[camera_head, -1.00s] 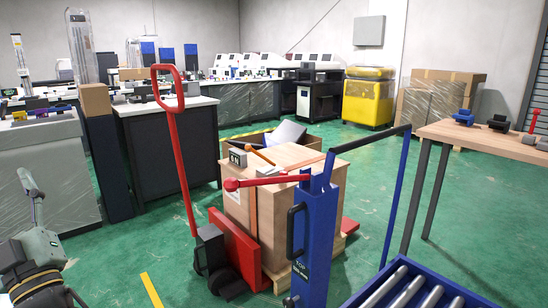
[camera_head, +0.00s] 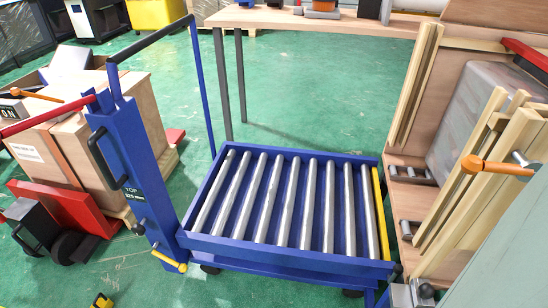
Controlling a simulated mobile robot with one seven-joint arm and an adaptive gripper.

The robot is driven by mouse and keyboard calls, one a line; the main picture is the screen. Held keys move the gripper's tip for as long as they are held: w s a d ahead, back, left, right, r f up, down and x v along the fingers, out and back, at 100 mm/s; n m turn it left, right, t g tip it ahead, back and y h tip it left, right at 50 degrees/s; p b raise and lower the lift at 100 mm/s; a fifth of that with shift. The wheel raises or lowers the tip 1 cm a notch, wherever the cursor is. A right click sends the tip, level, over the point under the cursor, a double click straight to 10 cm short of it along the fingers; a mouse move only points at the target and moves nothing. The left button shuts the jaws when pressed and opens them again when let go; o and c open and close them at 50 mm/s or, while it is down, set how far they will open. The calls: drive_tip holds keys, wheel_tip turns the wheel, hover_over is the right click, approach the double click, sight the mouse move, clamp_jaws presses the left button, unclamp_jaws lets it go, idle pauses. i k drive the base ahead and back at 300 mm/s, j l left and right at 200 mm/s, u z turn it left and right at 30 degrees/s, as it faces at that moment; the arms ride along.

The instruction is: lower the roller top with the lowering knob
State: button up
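The blue roller top (camera_head: 217,243) holds a row of grey rollers and has a yellow bar along its right end. It stands low beside a blue upright column (camera_head: 122,150) with a label reading "TOP". A small grey knob (camera_head: 139,228) sticks out low on the column, and a yellow-ended handle (camera_head: 170,262) sits below it. I cannot tell for certain which one is the lowering knob. A black grab handle (camera_head: 98,158) is higher on the column. My gripper is not in view.
A red pallet truck (camera_head: 65,215) and wooden crate (camera_head: 55,125) stand left of the column. A wooden crate with slats (camera_head: 415,90) and an orange-handled tool (camera_head: 495,167) is close on the right. A table (camera_head: 330,22) stands behind. Green floor is open between.

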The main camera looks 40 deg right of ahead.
sight(139, 229)
drive_tip(key=z, duration=1.05)
drive_tip(key=u, duration=1.05)
drive_tip(key=i+j, duration=0.1)
drive_tip(key=j, duration=0.3)
drive_tip(key=i+j+u, duration=0.15)
drive_tip(key=j, duration=0.25)
